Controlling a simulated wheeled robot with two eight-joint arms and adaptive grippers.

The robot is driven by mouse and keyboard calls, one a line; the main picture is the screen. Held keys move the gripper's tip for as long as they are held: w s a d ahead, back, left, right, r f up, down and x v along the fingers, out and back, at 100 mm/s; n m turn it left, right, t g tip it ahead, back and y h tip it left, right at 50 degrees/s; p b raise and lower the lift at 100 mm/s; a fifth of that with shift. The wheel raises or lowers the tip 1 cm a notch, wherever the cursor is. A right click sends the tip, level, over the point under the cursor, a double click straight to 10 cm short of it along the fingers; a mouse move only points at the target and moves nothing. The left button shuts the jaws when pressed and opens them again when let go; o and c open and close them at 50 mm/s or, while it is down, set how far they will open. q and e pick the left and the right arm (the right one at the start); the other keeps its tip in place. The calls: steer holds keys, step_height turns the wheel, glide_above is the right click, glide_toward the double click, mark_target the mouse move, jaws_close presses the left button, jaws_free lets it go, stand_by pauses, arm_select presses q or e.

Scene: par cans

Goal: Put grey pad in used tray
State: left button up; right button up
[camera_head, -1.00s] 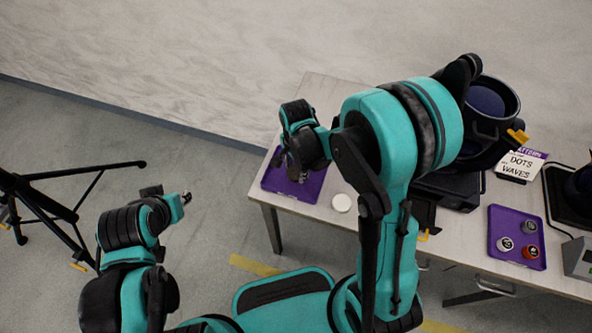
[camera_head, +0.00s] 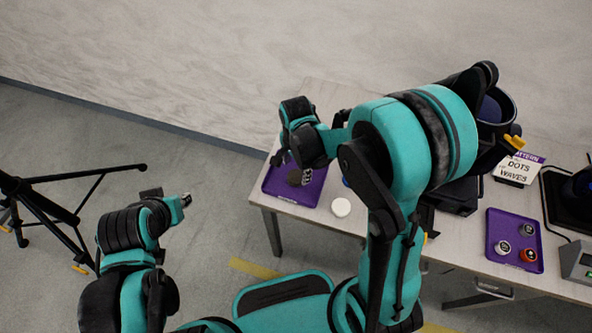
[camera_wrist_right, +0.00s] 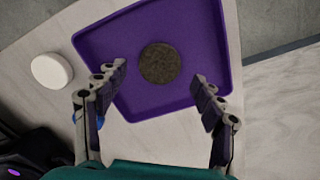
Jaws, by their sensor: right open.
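The grey pad (camera_wrist_right: 159,63) is a dark, rough, round disc lying flat on a purple tray (camera_wrist_right: 190,30). The pad (camera_head: 295,178) and this tray (camera_head: 284,196) are at the left end of the table in the head view; the tray's label is too small to read. My right gripper (camera_wrist_right: 160,82) is open and empty above the tray, its fingers apart on either side of the pad's near edge and not touching it. My left gripper (camera_head: 186,199) is away from the table at the left; its jaw state is too small to tell.
A white round puck (camera_head: 341,207) sits on the table beside the tray. A second purple tray (camera_head: 512,262) at the right holds three small round cans. A "DOTS WAVES" sign (camera_head: 518,168) and dark equipment stand behind. A black tripod (camera_head: 40,205) is at the far left.

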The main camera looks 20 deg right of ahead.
mark_target(296, 176)
step_height(296, 176, up, 9)
steer(key=p, duration=0.3)
steer(key=s+d+r+n+t, duration=0.2)
steer(key=s+r+n+t, duration=0.1)
steer(key=s+r+n, duration=0.2)
steer(key=s+d+r+n+t, duration=0.2)
steer(key=s+r+n+t, duration=0.2)
steer(key=n, duration=0.4)
steer(key=shift+s+d+r+n, duration=0.3)
steer(key=shift+s+r, duration=0.15)
steer(key=shift+s, duration=0.2)
